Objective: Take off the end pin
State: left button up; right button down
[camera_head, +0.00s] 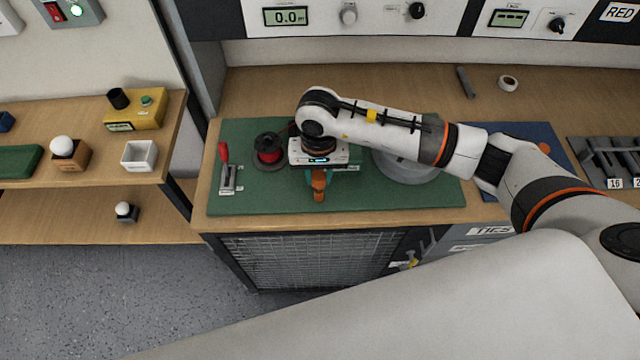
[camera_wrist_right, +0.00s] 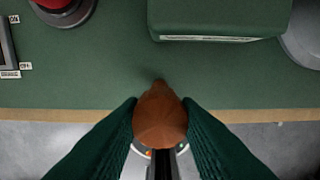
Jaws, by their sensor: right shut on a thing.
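My right gripper (camera_head: 319,178) reaches over the front part of the green mat (camera_head: 270,198). It is shut on an orange-brown piece (camera_head: 319,190), which hangs near the mat's front edge. In the right wrist view the same brown piece (camera_wrist_right: 160,118) sits between the two dark green finger pads (camera_wrist_right: 160,130), its pointed end toward the mat. I cannot tell for sure whether this piece is the end pin. A dark shaft and part of a pale round plate show behind it. My left gripper is not in view.
A green block (camera_wrist_right: 220,20) lies ahead of the gripper. A grey round dish (camera_head: 405,168) is partly hidden by my right arm. The mat's front left is clear.

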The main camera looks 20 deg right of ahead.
jog(key=shift+r+p, duration=0.35)
jog(key=shift+r, duration=0.6)
jog(key=shift+r+p, duration=0.95)
jog(key=shift+r, duration=1.5)
